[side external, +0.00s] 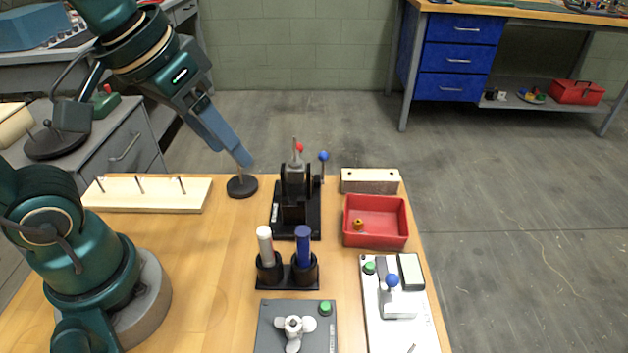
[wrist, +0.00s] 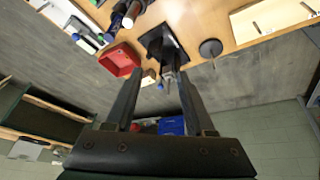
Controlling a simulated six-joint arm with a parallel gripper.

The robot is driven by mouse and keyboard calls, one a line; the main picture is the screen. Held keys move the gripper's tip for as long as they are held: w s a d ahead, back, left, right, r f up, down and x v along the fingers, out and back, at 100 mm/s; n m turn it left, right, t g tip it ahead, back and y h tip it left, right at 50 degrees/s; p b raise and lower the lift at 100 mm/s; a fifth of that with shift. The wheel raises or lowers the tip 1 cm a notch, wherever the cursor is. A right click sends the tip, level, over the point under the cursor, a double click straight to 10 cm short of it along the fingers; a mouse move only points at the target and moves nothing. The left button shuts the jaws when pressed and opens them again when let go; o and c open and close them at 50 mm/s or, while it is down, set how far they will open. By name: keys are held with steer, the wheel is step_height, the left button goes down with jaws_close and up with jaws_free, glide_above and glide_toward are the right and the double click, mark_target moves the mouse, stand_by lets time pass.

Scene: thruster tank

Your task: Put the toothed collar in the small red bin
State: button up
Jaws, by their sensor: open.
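The small red bin (side external: 375,239) stands on the right part of the wooden table; it also shows in the wrist view (wrist: 120,58). My gripper (side external: 246,161) is up at the back of the table, above a round black base with a thin post (side external: 242,186), left of and apart from the bin. In the wrist view my gripper (wrist: 160,74) has its fingers spread, with nothing between them.
A black fixture with a red-tipped lever and blue knob (side external: 297,195) stands between my gripper and the bin. A pale block (side external: 370,181) is behind the bin. White and blue cylinders (side external: 303,246) stand in front, with a knobbed panel (side external: 398,300) to the right. A pegged board (side external: 150,194) lies left.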

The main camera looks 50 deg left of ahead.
steer(key=shift+m+t, duration=0.4)
steer(key=shift+m, duration=0.2)
steer(key=s+f, duration=0.1)
steer(key=s+a+f, duration=0.1)
steer(key=s+f, duration=0.1)
steer(key=shift+s, duration=0.15)
